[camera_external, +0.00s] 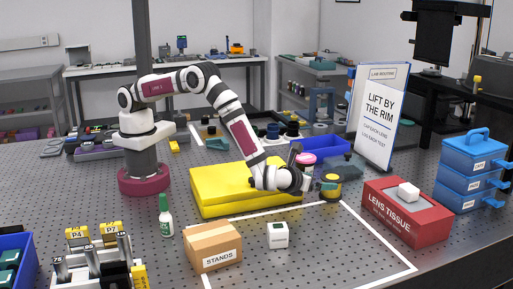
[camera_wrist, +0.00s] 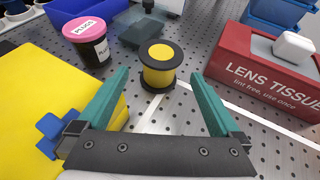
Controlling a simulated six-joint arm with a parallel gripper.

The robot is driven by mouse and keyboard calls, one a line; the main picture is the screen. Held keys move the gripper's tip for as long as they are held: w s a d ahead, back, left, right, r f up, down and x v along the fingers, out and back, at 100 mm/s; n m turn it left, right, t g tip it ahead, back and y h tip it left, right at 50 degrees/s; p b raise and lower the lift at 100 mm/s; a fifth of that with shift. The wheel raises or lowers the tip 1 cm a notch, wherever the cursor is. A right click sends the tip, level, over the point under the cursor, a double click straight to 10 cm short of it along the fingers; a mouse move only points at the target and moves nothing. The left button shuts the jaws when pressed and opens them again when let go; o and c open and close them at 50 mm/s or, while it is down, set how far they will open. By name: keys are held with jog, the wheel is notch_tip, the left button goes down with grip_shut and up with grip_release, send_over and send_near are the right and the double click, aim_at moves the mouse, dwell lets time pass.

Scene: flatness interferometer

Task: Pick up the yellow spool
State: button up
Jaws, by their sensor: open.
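The yellow spool (camera_wrist: 158,72), with black flanges, stands upright on the perforated metal table in the wrist view. In the external view the spool (camera_external: 330,189) is at the right end of my arm, partly hidden by my gripper (camera_external: 314,184). In the wrist view my gripper (camera_wrist: 160,90) is open, its two green fingers spread wide. The spool appears between and just beyond the fingertips, and nothing is held. I cannot tell whether a finger touches the spool.
A red lens tissue box (camera_external: 405,212) stands right of the spool. A jar with a pink lid (camera_wrist: 86,38) is to its left. A yellow block (camera_external: 222,186) lies under my forearm. A sign (camera_external: 377,115) stands behind. Table in front of the spool is clear.

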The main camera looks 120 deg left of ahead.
aim_at(326, 181)
jog(key=x, duration=0.5)
jog(key=shift+w+a+f, duration=0.15)
jog(key=shift+a, duration=0.15)
grip_shut()
